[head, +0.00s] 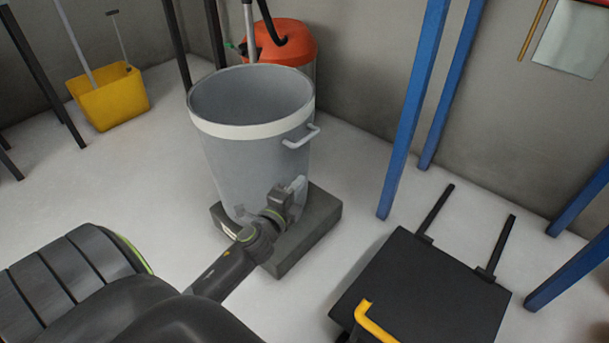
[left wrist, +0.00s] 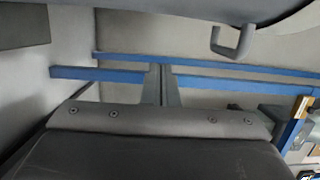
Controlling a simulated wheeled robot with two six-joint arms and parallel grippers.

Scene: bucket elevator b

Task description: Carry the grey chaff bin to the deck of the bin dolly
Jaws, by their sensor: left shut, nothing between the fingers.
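The grey chaff bin (head: 250,160), open at the top with a pale rim band, stands upright on a low dark grey block (head: 310,235). Its side handle (head: 302,138) faces right. My left gripper (head: 292,190) is shut and empty in front of the bin's lower right side, below the handle; I cannot tell if it touches the wall. In the left wrist view, the shut fingers (left wrist: 165,85) point away, with the bin's handle (left wrist: 234,40) above and to the right. The black deck of the bin dolly (head: 440,285) is bare at the lower right. My right gripper is out of view.
Blue posts (head: 414,110) stand between the bin and the wall at right. An orange-topped drum (head: 285,42) is close behind the bin. A yellow bucket (head: 110,98) stands back left. A yellow bar (head: 372,325) rises at the dolly's near edge. Floor between block and dolly is clear.

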